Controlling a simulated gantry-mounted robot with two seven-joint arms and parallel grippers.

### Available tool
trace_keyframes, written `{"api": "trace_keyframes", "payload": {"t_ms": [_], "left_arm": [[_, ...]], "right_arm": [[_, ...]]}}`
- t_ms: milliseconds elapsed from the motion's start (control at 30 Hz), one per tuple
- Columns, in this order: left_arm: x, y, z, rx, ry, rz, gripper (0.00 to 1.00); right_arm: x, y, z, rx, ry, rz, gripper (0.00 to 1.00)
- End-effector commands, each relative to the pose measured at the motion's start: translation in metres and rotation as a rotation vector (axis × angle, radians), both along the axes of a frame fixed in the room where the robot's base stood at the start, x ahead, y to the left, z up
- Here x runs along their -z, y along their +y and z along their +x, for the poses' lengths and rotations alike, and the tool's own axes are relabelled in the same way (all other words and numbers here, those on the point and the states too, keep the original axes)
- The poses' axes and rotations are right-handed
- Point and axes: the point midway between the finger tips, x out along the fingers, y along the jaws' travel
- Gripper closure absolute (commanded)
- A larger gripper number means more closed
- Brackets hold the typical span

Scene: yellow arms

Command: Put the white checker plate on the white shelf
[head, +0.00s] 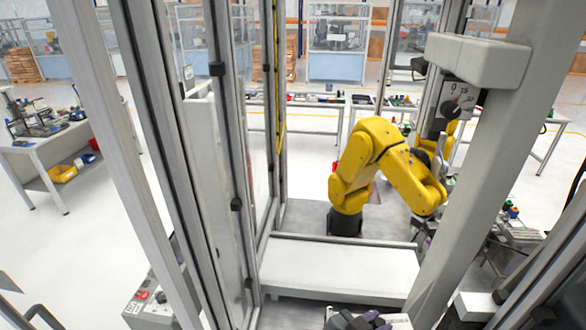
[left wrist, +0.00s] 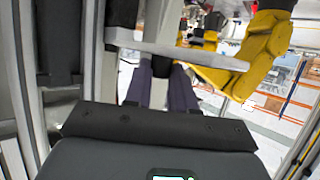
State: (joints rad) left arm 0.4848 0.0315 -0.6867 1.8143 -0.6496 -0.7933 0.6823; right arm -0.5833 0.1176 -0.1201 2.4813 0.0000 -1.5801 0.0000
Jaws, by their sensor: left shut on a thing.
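The white shelf (head: 335,270) is a flat board inside the metal frame, in front of the yellow robot arm, with its top bare. My left gripper (head: 362,321) is at the bottom edge of the head view, in front of the shelf and cut off by the picture. In the left wrist view its two dark fingers (left wrist: 160,75) are shut at the white checker plate (left wrist: 175,48), a pale slab seen nearly edge-on across the fingertips. Its checker pattern does not show, and the exact grip is hard to see. My right gripper is not in view.
The yellow robot arm (head: 375,165) stands behind the shelf and leans right. Metal posts (head: 180,150) flank the opening on the left, and a thick grey post (head: 475,170) on the right. A control box (head: 150,302) stands at the lower left.

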Motion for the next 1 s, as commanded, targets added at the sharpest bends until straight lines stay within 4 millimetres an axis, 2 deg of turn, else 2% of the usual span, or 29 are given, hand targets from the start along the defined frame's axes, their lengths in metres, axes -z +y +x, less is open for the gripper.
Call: {"api": "trace_keyframes", "payload": {"t_ms": [33,133,233,400,667,867,1000], "left_arm": [[-0.03,0.001,-0.006,-0.025,-0.003,-0.001,1.0],[-0.063,0.005,-0.02,-0.102,-0.001,-0.004,1.0],[-0.064,0.012,-0.025,-0.174,0.001,-0.002,1.0],[-0.071,0.023,-0.022,-0.242,0.0,0.001,1.0],[-0.074,0.025,-0.019,-0.266,-0.002,0.0,1.0],[-0.093,0.017,-0.018,-0.244,-0.005,-0.001,1.0],[-0.113,0.009,-0.018,-0.219,-0.007,-0.001,1.0]], "right_arm": [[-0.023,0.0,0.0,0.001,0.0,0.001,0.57],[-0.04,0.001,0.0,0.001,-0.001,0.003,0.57],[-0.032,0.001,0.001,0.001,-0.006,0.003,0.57],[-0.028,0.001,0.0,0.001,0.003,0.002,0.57],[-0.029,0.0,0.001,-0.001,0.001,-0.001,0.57],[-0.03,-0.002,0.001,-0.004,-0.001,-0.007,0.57],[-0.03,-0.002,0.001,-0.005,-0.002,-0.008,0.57]]}}
